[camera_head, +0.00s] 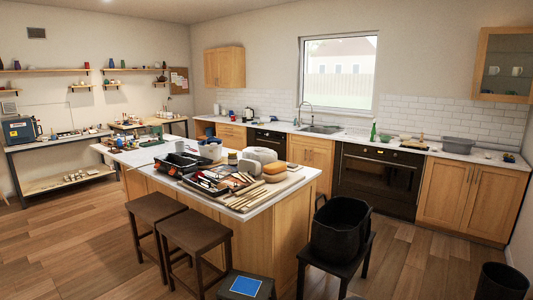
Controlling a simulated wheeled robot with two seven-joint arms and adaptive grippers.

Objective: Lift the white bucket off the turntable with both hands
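Neither of my grippers is in view, and nothing is seen touching the bucket.
The island (131,157) is crowded with a black tray (181,164), grey rounded blocks and wooden tools. Brown stools (197,235) stand at its front left. A black bucket (340,229) sits on a dark stool at right. Wooden floor (80,238) is open at left.

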